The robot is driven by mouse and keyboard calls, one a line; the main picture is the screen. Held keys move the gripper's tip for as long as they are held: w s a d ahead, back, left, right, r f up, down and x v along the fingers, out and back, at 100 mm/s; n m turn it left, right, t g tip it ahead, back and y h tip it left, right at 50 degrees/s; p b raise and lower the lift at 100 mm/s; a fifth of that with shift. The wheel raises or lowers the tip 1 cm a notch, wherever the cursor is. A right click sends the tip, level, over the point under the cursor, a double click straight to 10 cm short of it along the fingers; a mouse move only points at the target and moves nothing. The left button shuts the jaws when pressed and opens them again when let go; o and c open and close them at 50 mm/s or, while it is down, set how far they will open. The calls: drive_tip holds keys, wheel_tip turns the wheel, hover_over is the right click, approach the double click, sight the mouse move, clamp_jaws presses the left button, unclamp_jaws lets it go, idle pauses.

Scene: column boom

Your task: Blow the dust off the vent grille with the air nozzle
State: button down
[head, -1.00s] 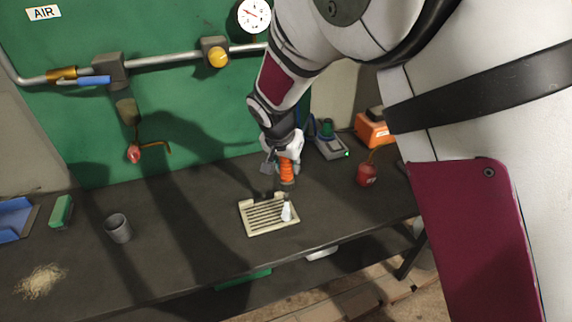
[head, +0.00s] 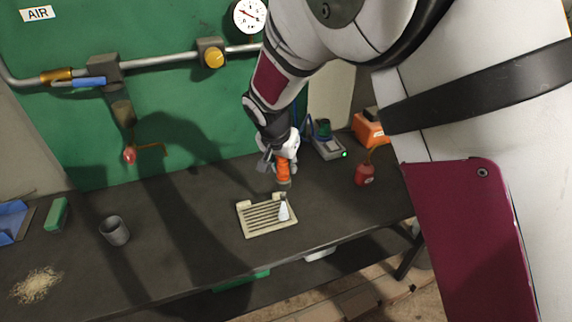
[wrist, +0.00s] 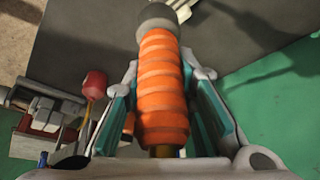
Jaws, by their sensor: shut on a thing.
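The air nozzle is an orange ribbed body with a dark grey end (wrist: 160,95); it also shows in the head view (head: 283,173). My gripper (head: 281,162) is shut on it, with one finger on each side in the wrist view (wrist: 164,82). The nozzle points down, its dark end just above the back right part of the vent grille. The cream slatted vent grille (head: 252,231) lies flat on the bench. A small white cone-shaped patch (head: 283,211) shows over its right slats. I cannot tell whether dust lies on the grille.
A grey cup (head: 114,231), a green block (head: 57,213) and a tan pile of grains (head: 37,284) are on the left of the bench. A red oil can (head: 364,175) and an orange box (head: 369,129) stand right. The bench between cup and grille is clear.

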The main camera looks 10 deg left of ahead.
drive_tip(key=w+a, duration=0.1)
drive_tip(key=w+b, duration=0.1)
drive_tip(key=shift+w+a, duration=0.35)
drive_tip(key=shift+w, duration=0.05)
drive_tip(key=shift+s+a, duration=0.1)
idle(1.0)
drive_tip(key=shift+s+a+p, duration=0.2)
drive_tip(key=shift+s+a, duration=0.35)
drive_tip(key=shift+a, duration=0.35)
drive_tip(key=shift+s+a+p, duration=0.2)
drive_tip(key=shift+s+a, duration=0.35)
drive_tip(key=shift+a, duration=0.45)
drive_tip(key=s+a, duration=0.1)
drive_tip(key=s+a+p, duration=0.1)
drive_tip(key=a, duration=0.1)
drive_tip(key=shift+s+a, duration=0.2)
drive_tip(key=shift+a, duration=0.1)
idle(0.7)
idle(0.8)
